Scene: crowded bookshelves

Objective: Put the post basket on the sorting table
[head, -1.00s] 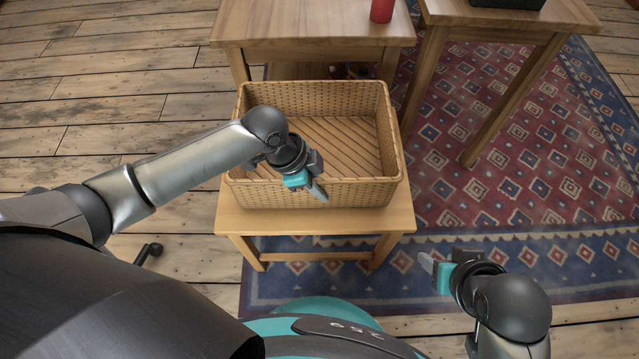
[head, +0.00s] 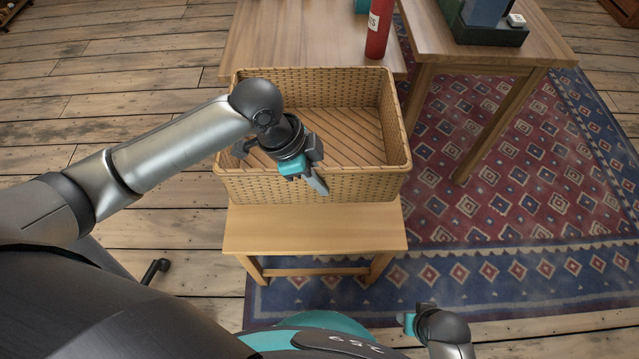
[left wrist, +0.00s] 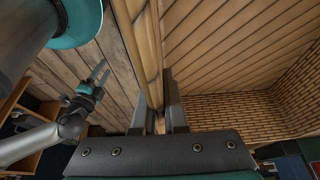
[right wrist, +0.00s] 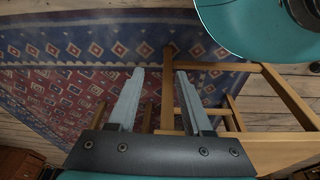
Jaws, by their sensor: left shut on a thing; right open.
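The post basket (head: 350,186) is a rectangular woven tan basket, seen over the small wooden stool (head: 315,228) in the head view. It looks empty. My left gripper (head: 318,184) is shut on its near wall; the left wrist view shows the rim (left wrist: 153,50) between the fingers (left wrist: 158,112). The basket seems raised off the stool, but its underside is hidden. Two wooden tables, the left (head: 270,40) and the right (head: 520,55), stand behind it; I cannot tell which is the sorting table. My right gripper (head: 406,322) is open and empty (right wrist: 160,75), low at the right.
A red bottle (head: 378,32) stands near the right edge of the left table. A dark tray with boxes (head: 490,32) sits on the right table. The left table's left part looks clear. A patterned rug (head: 520,180) covers the floor at right.

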